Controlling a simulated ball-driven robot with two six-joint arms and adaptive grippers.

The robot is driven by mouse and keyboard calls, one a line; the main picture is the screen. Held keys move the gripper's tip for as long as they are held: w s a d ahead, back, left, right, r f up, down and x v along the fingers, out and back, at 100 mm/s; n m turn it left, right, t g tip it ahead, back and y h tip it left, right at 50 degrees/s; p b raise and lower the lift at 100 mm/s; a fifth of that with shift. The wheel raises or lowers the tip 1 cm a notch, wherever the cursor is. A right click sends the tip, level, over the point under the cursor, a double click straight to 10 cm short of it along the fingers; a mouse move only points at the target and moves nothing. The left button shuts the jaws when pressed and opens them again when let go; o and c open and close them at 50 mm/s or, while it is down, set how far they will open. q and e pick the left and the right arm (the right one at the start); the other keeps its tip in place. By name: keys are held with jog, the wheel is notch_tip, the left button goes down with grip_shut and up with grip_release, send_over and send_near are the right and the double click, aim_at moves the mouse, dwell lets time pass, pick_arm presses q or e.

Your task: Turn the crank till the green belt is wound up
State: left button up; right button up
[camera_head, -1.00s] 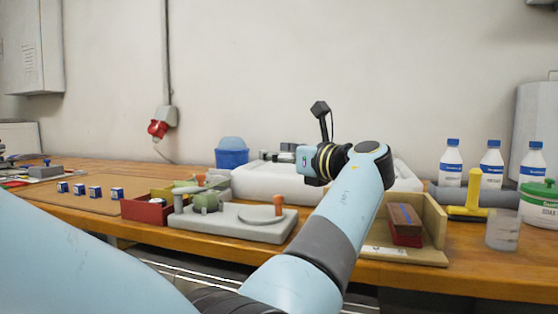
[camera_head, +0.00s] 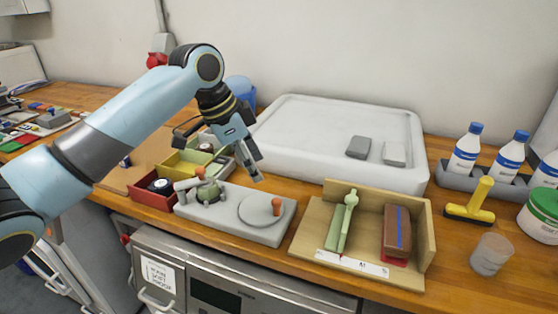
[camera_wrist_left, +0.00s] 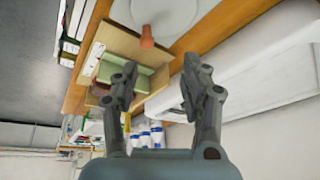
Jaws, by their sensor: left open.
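A grey winder base (camera_head: 235,228) stands on the bench. On its right is a round grey disc with an upright orange crank knob (camera_head: 277,205); the knob also shows in the wrist view (camera_wrist_left: 147,40). I cannot tell how much belt is on the drum. My left gripper (camera_head: 257,178) is open and empty above the back of the base, apart from the knob. Its two spread fingers show in the wrist view (camera_wrist_left: 160,70). My right gripper is not in view.
A wooden tray (camera_head: 308,232) with a green piece (camera_head: 345,222) and a brown block (camera_head: 397,232) stands right of the winder. Red (camera_head: 150,198) and yellow bins stand left. A large white tray (camera_head: 300,160) lies behind. Bottles and a yellow-handled brush (camera_head: 482,193) are at the right.

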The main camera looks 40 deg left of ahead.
aim_at(275, 200)
pick_arm(q)
jog(key=shift+h, duration=0.3)
jog(key=x, duration=0.3)
jog(key=d+x, duration=0.1)
jog(key=x, duration=0.2)
jog(key=s+p+x, duration=0.1)
jog(key=x, duration=0.2)
jog(key=shift+w+d+f, duration=0.1)
jog(key=shift+d+f, duration=0.2)
jog(key=shift+f, duration=0.1)
jog(key=shift+c, duration=0.4)
grip_shut()
